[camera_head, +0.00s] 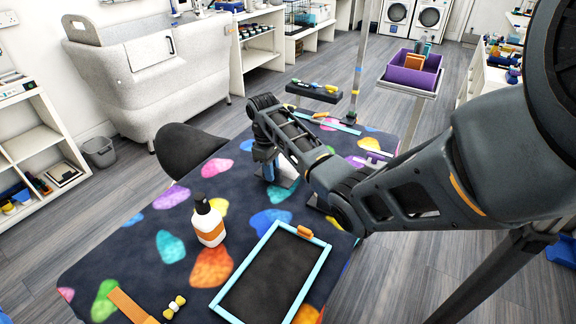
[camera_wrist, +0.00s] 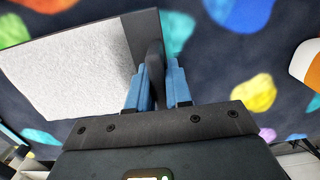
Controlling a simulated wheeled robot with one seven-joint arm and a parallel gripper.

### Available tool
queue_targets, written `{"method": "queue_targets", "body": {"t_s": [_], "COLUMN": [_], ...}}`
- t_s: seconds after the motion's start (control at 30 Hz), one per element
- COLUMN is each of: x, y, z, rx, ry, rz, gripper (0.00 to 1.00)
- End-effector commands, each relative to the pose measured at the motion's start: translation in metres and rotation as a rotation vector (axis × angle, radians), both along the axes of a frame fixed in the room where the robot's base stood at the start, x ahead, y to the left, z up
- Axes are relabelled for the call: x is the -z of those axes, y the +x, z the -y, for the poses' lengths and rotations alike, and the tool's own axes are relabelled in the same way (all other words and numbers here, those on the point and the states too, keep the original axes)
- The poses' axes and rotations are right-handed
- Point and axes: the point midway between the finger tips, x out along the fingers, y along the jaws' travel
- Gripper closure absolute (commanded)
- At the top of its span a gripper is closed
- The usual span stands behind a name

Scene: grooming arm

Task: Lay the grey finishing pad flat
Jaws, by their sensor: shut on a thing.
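The finishing pad (camera_wrist: 75,68) is a flat block with a pale grey, rough-textured face and a dark grey side with a dark arched handle. My gripper (camera_wrist: 159,85) has blue fingers, and they are shut around that handle. In the head view, my gripper (camera_head: 266,167) is low over the patterned table, and the pad (camera_head: 288,172) shows as a small pale patch beside it, partly hidden by my arm. The pad looks tilted, with its pale face turned sideways. I cannot tell whether its lower edge touches the table.
The dark table top (camera_head: 140,262) has colourful spots. A white pump bottle (camera_head: 208,222) stands near its middle. A black tray with a light blue rim (camera_head: 242,277) lies at the front, an orange piece on its far edge. A purple crate (camera_head: 412,75) stands beyond the table.

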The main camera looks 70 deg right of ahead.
Motion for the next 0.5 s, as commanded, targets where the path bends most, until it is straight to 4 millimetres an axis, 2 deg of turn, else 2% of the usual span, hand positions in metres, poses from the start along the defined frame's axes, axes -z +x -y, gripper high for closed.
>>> {"method": "queue_targets", "body": {"t_s": [0.5], "x": [-0.021], "y": [0.0], "z": [0.0], "rx": [0.0], "ry": [-0.001], "rz": [0.0], "gripper": [1.0]}}
